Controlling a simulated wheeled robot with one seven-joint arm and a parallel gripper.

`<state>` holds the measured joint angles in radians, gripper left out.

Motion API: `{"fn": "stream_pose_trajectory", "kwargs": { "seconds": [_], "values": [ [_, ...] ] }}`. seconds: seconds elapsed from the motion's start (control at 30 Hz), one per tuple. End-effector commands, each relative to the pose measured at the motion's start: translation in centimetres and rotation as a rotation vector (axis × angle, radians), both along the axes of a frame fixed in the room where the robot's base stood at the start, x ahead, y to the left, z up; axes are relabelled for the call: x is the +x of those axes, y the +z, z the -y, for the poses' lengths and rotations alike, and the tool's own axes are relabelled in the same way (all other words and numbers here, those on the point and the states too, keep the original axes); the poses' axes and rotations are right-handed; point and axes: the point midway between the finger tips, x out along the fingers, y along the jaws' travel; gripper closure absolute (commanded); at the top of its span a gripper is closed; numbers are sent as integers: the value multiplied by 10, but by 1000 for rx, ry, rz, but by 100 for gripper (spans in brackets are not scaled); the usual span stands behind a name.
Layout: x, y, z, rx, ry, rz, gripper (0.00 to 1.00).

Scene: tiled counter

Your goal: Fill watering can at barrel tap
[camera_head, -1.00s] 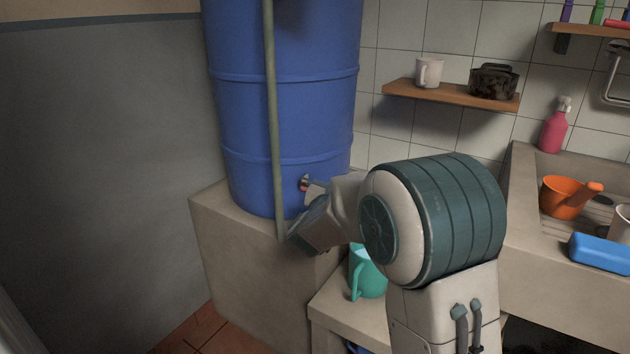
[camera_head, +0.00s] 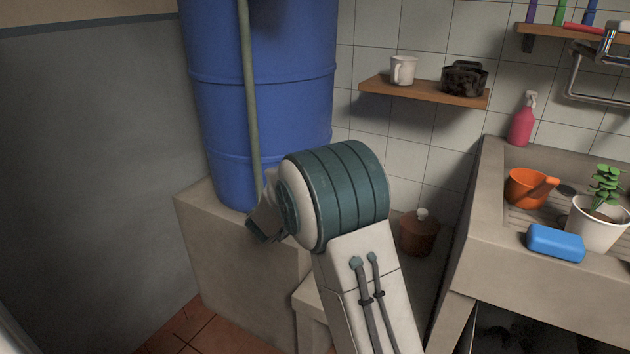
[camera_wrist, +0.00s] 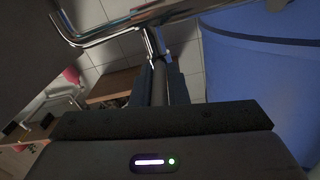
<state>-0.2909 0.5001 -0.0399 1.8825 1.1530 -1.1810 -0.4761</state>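The blue barrel (camera_head: 262,100) stands on a concrete block, and its side also shows at the right of the wrist view (camera_wrist: 260,65). Its tap is hidden behind my arm in the head view. My gripper (camera_head: 258,228) is low at the barrel's front, mostly covered by my wrist. In the wrist view my gripper (camera_wrist: 160,82) has its two dark fingers on either side of a grey rod, below a chrome pipe (camera_wrist: 110,30); I cannot tell whether they grip it. No watering can is clearly visible now.
An orange scoop (camera_head: 530,188), a blue sponge (camera_head: 555,242) and a white pot with a plant (camera_head: 597,222) are at the sink on the right. A thin upright pipe (camera_head: 249,90) runs before the barrel. A wooden shelf (camera_head: 425,92) holds a mug.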

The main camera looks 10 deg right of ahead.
Motion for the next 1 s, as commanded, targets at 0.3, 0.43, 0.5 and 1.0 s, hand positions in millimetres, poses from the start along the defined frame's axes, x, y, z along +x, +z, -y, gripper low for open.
{"fn": "stream_pose_trajectory", "kwargs": {
  "seconds": [0.3, 0.43, 0.5, 1.0],
  "values": [
    [1, 2, -2, -1, 3, 4, 66],
    [-3, 2, -7, -1, 5, 4, 66],
    [-9, 3, -12, -1, 6, 4, 66],
    [-84, 3, -81, -2, 3, 4, 66]
  ]
}}
